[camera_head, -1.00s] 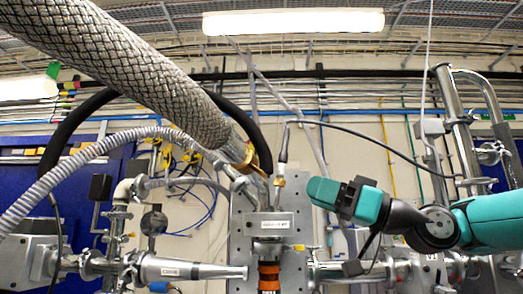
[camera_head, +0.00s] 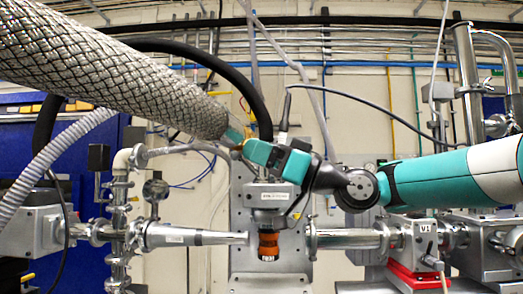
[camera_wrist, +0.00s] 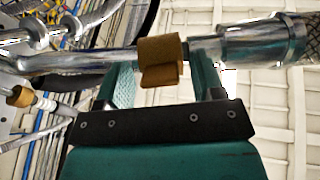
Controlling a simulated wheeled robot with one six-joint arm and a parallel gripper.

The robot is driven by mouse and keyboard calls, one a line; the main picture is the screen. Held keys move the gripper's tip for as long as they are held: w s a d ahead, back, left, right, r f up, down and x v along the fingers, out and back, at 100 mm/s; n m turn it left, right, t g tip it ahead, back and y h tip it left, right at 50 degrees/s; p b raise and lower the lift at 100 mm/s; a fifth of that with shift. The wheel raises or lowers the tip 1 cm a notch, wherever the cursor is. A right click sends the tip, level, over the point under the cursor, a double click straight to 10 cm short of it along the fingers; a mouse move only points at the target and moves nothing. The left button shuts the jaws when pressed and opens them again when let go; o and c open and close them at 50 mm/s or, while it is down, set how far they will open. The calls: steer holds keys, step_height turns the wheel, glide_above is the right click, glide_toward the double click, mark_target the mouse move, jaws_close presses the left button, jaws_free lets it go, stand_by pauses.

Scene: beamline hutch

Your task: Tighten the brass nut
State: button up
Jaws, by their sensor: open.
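The brass nut (camera_wrist: 160,50) sits on a shiny metal tube in the wrist view, with a brass tab on its lower side. My gripper (camera_wrist: 163,77) is open and empty below it in that view. One finger is to the left of the nut and the other to the right, with gaps on both sides. The fingertips reach up close to the tube; I cannot tell whether they touch it. In the head view my gripper (camera_head: 235,137) is at the end of the braided hose (camera_head: 120,75) and hides most of the nut's area.
A thicker metal coupling (camera_wrist: 262,42) joins the tube at the right in the wrist view. A second brass fitting (camera_wrist: 18,97) lies at the left. In the head view, a black hose (camera_head: 262,95) curves behind my gripper and an orange-black part (camera_head: 268,245) is below.

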steer(key=c, duration=0.7)
steer(key=shift+o, duration=0.2)
